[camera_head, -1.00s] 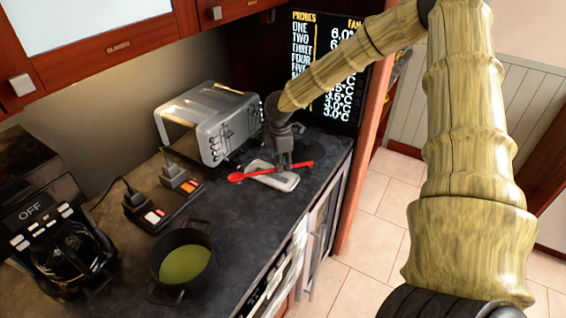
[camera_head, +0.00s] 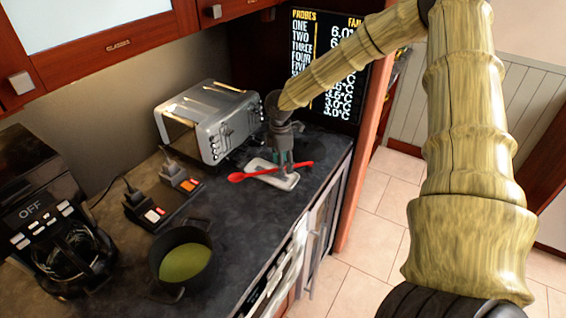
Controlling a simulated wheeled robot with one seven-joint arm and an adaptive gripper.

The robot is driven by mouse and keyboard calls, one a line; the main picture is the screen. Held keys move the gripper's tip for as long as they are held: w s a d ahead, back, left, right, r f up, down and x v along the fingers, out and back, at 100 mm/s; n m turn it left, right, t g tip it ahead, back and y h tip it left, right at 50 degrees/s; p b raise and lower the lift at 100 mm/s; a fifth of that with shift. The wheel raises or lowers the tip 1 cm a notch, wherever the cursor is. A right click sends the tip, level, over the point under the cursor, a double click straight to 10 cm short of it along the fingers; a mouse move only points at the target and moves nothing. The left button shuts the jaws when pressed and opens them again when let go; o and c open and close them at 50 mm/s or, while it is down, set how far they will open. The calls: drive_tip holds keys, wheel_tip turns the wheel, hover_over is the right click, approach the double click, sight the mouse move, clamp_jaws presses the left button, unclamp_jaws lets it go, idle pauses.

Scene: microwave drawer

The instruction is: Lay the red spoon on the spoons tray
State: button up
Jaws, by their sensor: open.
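The red spoon (camera_head: 239,177) lies across a small white tray (camera_head: 286,183) on the dark counter. Its bowl sticks out past the tray's left side and its handle past the right side. My gripper (camera_head: 284,164) points down right over the middle of the spoon and tray. It is open. Its fingers cover part of the tray and spoon, and I cannot tell whether they touch the spoon.
A silver toaster (camera_head: 207,122) stands behind and left of the tray. A power strip (camera_head: 163,203) with plugs, a dark pot (camera_head: 183,262) of green liquid and a coffee maker (camera_head: 50,220) stand further left. The counter in front of the tray is clear.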

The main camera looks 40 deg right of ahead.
drive_tip(key=o, duration=0.4)
drive_tip(key=shift+r, duration=0.15)
wheel_tip(320, 180, up, 12)
drive_tip(key=shift+a, duration=0.2)
idle(0.3)
drive_tip(key=shift+w, duration=0.1)
